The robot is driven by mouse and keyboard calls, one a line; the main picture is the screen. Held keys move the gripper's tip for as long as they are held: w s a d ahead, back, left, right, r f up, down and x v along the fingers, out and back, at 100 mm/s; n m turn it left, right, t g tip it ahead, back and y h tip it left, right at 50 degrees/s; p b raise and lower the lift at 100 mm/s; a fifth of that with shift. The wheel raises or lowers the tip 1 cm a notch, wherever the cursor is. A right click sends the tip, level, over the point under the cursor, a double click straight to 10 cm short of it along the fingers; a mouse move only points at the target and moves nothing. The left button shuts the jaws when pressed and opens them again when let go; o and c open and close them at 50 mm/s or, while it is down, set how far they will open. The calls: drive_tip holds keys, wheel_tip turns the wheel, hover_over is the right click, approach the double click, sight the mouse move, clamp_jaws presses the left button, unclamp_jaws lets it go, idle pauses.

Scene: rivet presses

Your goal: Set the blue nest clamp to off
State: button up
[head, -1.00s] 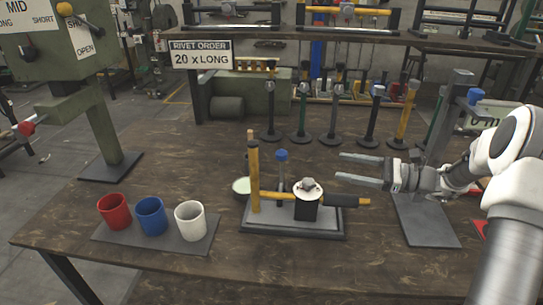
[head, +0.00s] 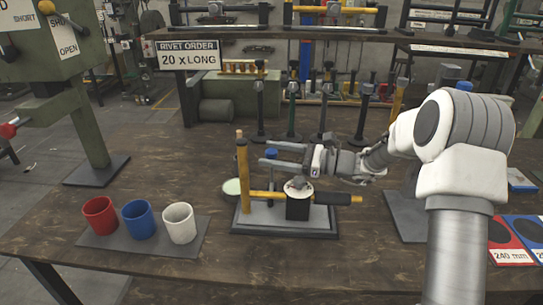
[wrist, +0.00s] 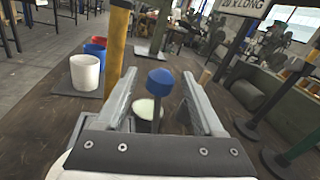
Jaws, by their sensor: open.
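The blue nest clamp is a dark upright lever with a blue knob (head: 271,153) on the grey base plate (head: 254,222) of a small fixture. The fixture also has a yellow post (head: 242,180), a yellow horizontal bar with a black grip (head: 325,198), and a black block with a silver round top (head: 298,190). My gripper (head: 264,156) is open, its two fingers pointing left at knob height. In the wrist view the blue knob (wrist: 160,80) shows between the two open fingers, touching neither that I can see. The lever's foot is hidden in the wrist view.
Red (head: 100,215), blue (head: 138,219) and white (head: 180,223) cups stand on a grey mat at the left. A pale green dish (head: 232,187) is behind the fixture. Several black-based posts stand behind my gripper.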

drive_tip(key=shift+w+a, duration=0.1)
drive_tip(key=shift+a, duration=0.25)
clamp_jaws()
idle(1.2)
